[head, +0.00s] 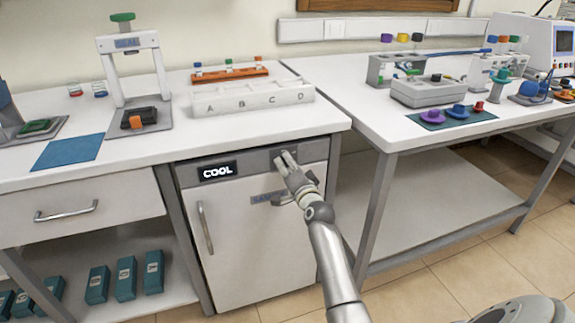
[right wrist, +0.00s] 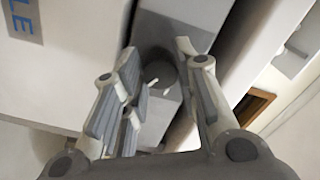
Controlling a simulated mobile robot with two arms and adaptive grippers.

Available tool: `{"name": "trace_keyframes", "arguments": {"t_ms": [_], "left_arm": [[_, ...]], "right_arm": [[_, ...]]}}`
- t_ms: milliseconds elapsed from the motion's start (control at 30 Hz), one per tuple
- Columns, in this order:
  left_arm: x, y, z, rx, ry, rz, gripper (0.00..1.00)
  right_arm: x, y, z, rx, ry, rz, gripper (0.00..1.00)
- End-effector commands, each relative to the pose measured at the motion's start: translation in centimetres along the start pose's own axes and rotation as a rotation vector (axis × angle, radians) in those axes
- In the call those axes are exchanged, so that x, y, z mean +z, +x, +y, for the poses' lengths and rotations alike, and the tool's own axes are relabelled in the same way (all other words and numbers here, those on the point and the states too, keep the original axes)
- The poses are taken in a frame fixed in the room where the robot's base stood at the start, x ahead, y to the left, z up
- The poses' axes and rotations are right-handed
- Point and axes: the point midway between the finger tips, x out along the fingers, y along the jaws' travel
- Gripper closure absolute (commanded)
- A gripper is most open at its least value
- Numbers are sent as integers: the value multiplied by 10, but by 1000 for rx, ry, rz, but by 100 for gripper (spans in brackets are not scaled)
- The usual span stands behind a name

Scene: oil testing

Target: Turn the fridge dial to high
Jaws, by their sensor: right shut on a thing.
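The small white fridge (head: 255,250) stands under the left bench with its door shut. The display (head: 218,171) on its grey top panel reads COOL. My right gripper (head: 284,158) is at the right part of that panel and hides the dial in the head view. In the right wrist view the round grey dial (right wrist: 160,72) with a light pointer mark sits between the fingers of my right gripper (right wrist: 158,78), which is shut on it. My left gripper is not in view.
A vertical door handle (head: 204,228) is on the fridge's left side, and a drawer handle (head: 66,211) is further left. The bench top overhangs just above the panel. A rack marked A to D (head: 252,97) stands on the bench above.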

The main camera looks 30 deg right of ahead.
Motion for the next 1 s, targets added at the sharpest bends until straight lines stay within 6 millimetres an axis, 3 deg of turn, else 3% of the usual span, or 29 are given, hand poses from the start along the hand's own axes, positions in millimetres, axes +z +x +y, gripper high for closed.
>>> {"name": "trace_keyframes", "arguments": {"t_ms": [400, 433, 600, 1000], "left_arm": [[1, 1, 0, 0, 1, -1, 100], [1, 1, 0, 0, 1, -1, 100], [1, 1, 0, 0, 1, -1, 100], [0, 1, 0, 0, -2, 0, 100]], "right_arm": [[0, 0, 0, 0, 9, 0, 96], [0, 0, 0, 0, 9, 0, 70], [0, 0, 0, 0, 8, 0, 50], [0, -4, 0, 0, 7, 0, 50]]}}
